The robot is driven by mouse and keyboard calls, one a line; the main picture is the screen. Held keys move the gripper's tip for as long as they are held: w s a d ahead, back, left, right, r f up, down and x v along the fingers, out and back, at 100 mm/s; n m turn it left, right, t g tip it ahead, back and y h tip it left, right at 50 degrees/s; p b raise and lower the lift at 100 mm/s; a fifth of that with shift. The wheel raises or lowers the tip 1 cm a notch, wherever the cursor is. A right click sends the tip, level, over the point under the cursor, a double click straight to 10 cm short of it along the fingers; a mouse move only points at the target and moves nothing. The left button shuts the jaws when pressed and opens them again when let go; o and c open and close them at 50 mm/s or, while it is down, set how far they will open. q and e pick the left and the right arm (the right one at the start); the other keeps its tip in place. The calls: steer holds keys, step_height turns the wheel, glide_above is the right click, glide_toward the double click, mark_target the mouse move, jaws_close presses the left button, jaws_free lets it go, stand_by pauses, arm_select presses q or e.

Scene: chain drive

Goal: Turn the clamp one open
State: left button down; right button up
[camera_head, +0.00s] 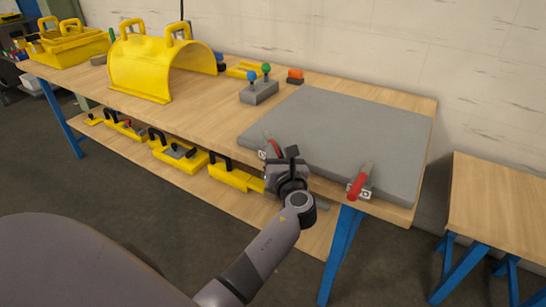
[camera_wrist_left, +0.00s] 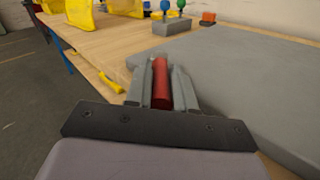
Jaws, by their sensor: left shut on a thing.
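Two clamps with red handles sit at the front edge of a grey slab on the workbench. The left clamp's red handle (camera_head: 277,147) is partly hidden by my left gripper (camera_head: 283,162). In the left wrist view, the red handle (camera_wrist_left: 160,84) lies between the two fingers of my left gripper (camera_wrist_left: 161,88), which is shut on it. The right clamp (camera_head: 359,182) stands free, its red handle slanting beside a small white label. I cannot read which clamp is number one. My right gripper is not in view.
The grey slab (camera_head: 350,135) covers the bench's right end. A grey block with blue and green knobs (camera_head: 259,92) and an orange piece (camera_head: 295,76) stand behind it. A yellow arched cover (camera_head: 150,68) is farther left. Yellow parts (camera_head: 180,155) fill the lower shelf.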

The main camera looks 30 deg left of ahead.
arm_select(q)
steer(key=shift+w+d+f+n+g+y+b, duration=0.1)
steer(key=shift+w+d+n+g+y+b, duration=0.1)
steer(key=shift+n+g+y, duration=0.2)
steer(key=shift+w+d+n+g+y+b, duration=0.1)
steer(key=shift+n+g+y+b, duration=0.1)
steer(key=shift+n+g+y, duration=0.15)
steer(key=c, duration=1)
jaws_free()
